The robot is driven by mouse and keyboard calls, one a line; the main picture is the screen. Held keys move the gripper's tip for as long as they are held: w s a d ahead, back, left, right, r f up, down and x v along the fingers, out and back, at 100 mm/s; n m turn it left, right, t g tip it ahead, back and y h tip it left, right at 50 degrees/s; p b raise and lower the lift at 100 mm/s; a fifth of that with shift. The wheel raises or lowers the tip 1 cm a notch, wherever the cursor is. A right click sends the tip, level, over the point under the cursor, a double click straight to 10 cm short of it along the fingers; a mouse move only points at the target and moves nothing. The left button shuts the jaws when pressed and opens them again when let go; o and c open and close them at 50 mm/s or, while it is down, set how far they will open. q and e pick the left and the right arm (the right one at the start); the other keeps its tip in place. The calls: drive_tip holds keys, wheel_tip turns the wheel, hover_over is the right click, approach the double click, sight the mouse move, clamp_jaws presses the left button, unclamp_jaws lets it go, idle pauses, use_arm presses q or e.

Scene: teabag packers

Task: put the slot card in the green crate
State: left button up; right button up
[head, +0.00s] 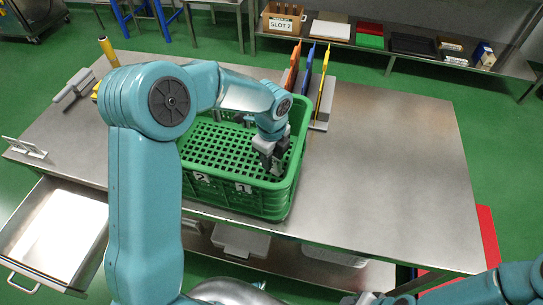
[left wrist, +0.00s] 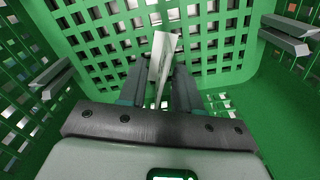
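The green crate (head: 242,187) stands on the steel table, and its mesh walls fill the left wrist view (left wrist: 285,95). My left gripper (head: 270,166) is low inside the crate, in its right part. In the left wrist view its two dark fingers (left wrist: 160,88) are close together, with a thin white folded card (left wrist: 162,52), which looks like the slot card, between them. I cannot make the card out in the head view. Part of my right arm's end (head: 370,299) shows at the bottom edge; its fingers cannot be made out.
Orange, blue and yellow upright boards (head: 322,85) stand in a rack behind the crate's right side. A small metal stand (head: 25,147) is at the table's left edge, above an open drawer (head: 58,235). The table's right half (head: 400,160) is clear.

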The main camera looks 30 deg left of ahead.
use_arm(q)
drive_tip(key=shift+r, duration=0.25)
drive_tip(key=shift+w+r, duration=0.15)
drive_tip(key=shift+r, duration=0.15)
wheel_tip(320, 180, up, 11)
drive_tip(key=shift+p, duration=0.3)
drive_tip(key=shift+r, duration=0.2)
